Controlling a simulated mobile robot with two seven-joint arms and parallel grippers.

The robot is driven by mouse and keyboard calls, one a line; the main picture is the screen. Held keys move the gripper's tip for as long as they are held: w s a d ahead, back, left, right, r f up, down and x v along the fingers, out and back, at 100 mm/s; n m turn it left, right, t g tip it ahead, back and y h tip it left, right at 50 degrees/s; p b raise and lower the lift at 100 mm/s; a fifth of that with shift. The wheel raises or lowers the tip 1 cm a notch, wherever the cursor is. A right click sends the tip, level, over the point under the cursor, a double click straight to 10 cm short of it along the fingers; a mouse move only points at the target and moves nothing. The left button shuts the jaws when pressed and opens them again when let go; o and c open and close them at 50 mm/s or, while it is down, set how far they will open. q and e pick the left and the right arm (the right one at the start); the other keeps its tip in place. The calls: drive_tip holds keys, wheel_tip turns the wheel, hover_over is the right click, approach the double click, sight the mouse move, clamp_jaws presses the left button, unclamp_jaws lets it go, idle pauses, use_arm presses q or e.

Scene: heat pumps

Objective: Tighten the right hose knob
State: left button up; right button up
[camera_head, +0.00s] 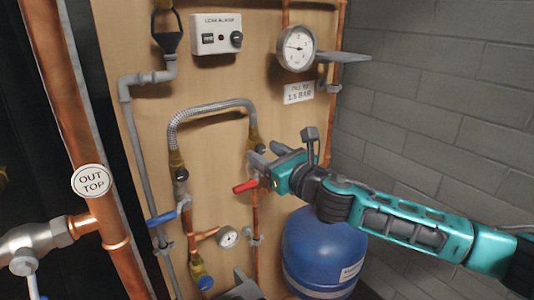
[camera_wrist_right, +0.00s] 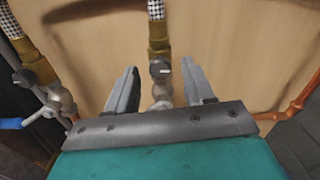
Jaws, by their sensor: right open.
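The braided hose (camera_head: 208,108) arches on the wooden panel between a left and a right brass fitting. Its right end fitting (camera_head: 254,136) shows just above my right gripper (camera_head: 266,156). In the right wrist view, a small dark knob (camera_wrist_right: 160,69) sits below the brass fitting (camera_wrist_right: 157,35), between the two grey fingers of my right gripper (camera_wrist_right: 158,88). The fingers stand apart on either side of it, with a gap at each side. In the head view the gripper hides the knob. My left gripper is not in view.
A red lever (camera_head: 246,186) is just below my right gripper. A blue lever (camera_head: 161,218) is by the left hose end. A blue tank (camera_head: 322,250) stands below my right arm. A gauge (camera_head: 296,47) and a leak alarm box (camera_head: 216,34) are higher up.

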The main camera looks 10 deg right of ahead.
drive_tip(key=shift+w, duration=0.15)
clamp_jaws()
idle(0.4)
